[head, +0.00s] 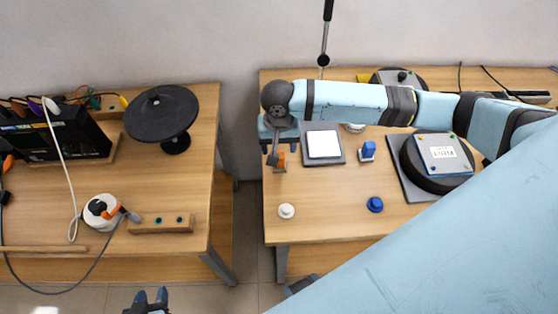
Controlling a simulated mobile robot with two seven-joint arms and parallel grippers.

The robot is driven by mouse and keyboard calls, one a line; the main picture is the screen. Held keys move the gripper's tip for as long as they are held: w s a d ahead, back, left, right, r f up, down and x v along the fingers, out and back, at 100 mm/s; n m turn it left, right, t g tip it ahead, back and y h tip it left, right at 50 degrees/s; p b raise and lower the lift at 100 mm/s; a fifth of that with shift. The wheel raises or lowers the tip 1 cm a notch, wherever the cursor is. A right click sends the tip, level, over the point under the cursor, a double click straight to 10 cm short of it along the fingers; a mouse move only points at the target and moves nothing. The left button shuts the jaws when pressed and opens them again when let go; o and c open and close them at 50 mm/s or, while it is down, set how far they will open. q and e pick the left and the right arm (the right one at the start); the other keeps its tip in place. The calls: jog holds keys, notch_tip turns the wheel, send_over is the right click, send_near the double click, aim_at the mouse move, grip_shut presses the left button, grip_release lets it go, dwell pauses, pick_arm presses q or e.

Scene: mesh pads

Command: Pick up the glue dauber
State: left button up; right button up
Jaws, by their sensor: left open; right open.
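A small upright orange piece (281,160), likely the glue dauber, stands near the left edge of the right table. Its lower part is partly hidden and too small to make out. My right gripper (274,155) is open, right beside or over the orange piece; I cannot tell whether the fingers touch it or surround it. My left gripper (151,297) is open and empty at the bottom of the view, in front of the left table.
On the right table (330,220) are a grey plate with a white pad (323,144), a blue block (368,150), a white knob (286,211), a blue knob (375,204) and a dark turntable (438,185). A gap separates it from the left table (195,180), which holds a black disc stand (161,113).

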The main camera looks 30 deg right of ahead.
notch_tip(320, 180, down, 5)
jog(key=shift+s+f, duration=0.1)
jog(key=c, duration=1)
